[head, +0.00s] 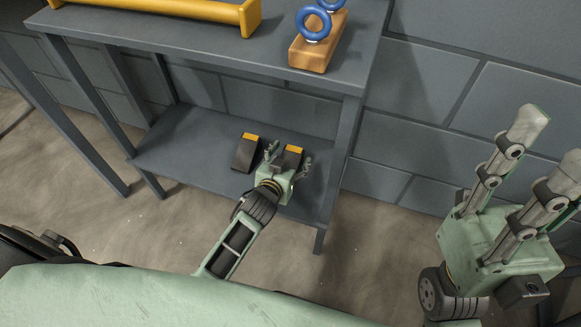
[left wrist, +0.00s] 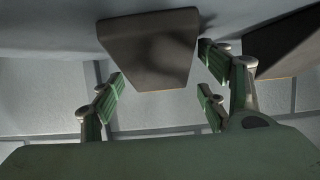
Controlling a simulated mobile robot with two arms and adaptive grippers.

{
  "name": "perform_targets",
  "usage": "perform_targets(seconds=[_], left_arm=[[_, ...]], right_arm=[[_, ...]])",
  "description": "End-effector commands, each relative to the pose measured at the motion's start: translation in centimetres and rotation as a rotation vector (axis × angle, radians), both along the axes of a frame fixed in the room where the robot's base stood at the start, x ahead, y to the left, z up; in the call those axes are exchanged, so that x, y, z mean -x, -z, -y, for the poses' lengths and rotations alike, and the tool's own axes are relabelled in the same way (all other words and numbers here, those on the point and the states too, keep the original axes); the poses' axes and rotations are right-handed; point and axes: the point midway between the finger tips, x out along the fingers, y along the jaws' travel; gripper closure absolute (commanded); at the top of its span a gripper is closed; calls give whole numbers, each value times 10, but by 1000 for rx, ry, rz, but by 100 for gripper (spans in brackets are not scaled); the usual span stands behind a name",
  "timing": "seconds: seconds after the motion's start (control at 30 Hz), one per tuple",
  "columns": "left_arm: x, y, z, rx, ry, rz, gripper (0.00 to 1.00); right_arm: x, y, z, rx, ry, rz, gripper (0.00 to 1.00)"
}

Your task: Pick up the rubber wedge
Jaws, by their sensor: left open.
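Two dark wedges with orange-yellow tops rest on the lower shelf in the head view. One wedge (head: 246,152) stands just left of my left gripper (head: 289,156); the other wedge (head: 292,152) is at its fingers, partly hidden by them. My left gripper is open, its fingers spread to either side of that wedge. In the left wrist view the nearer wedge (left wrist: 150,48) appears ahead of the gap between the fingers (left wrist: 160,82); contact is not visible. The other wedge (left wrist: 280,45) is at the upper right. My right gripper (head: 553,142) is raised, open and empty.
The grey shelf unit has a lower shelf (head: 185,140) and a top board (head: 190,38) over it, with legs at the corners. On top are a yellow bar handle (head: 190,10) and a wooden block (head: 318,45) with blue rings (head: 313,22). A block wall stands behind.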

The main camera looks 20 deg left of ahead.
Motion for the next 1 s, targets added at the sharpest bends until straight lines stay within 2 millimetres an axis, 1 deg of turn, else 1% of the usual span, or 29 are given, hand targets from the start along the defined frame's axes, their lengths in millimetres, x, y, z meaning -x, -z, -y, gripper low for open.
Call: perform_targets(seconds=[0.03, 0.1, 0.33, 0.37, 1.0], left_arm=[[-6, 4, 0, -1, 0, 1, 31], [-9, 4, 0, -1, 0, 0, 31], [-10, 3, 0, 0, 0, 0, 31], [-10, 3, 0, 0, 0, 0, 33], [-10, 3, 1, 1, 0, 0, 89]], right_arm=[[0, 5, 0, 0, 0, 0, 60], [0, 6, 0, 0, 0, -1, 60], [0, 5, 0, 0, 0, -1, 60], [0, 5, 0, 0, 0, -1, 60], [0, 5, 0, 1, 0, -2, 60]])
